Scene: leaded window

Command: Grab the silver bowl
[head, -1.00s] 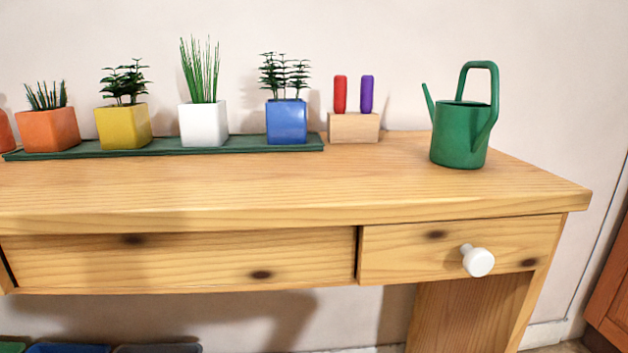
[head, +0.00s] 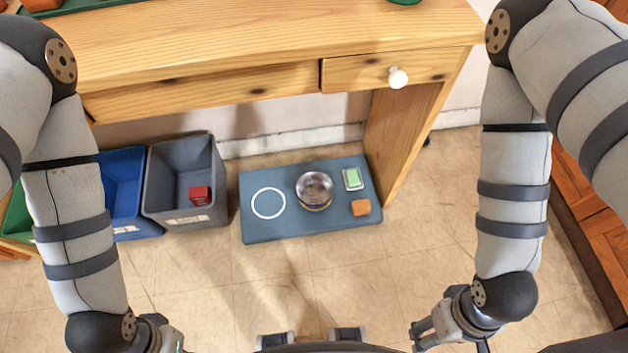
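The silver bowl (head: 315,189) sits on a blue-grey mat (head: 262,229) on the floor under the wooden table. It is round and shiny, with a coloured band low on its side. My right gripper (head: 418,336) is at the bottom of the head view, to the right of and nearer than the mat, well apart from the bowl. Its fingers are small and partly seen, so their opening is unclear. My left arm reaches down at the left edge; its gripper's fingers are cut off by the bottom of the picture.
The mat also bears a white ring (head: 268,203), a green-topped item (head: 352,178) and an orange block (head: 361,207). A grey bin (head: 161,190) holding a red box (head: 199,195) and a blue bin (head: 125,180) stand left. The table's leg (head: 398,135) is close right. Floor in front is clear.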

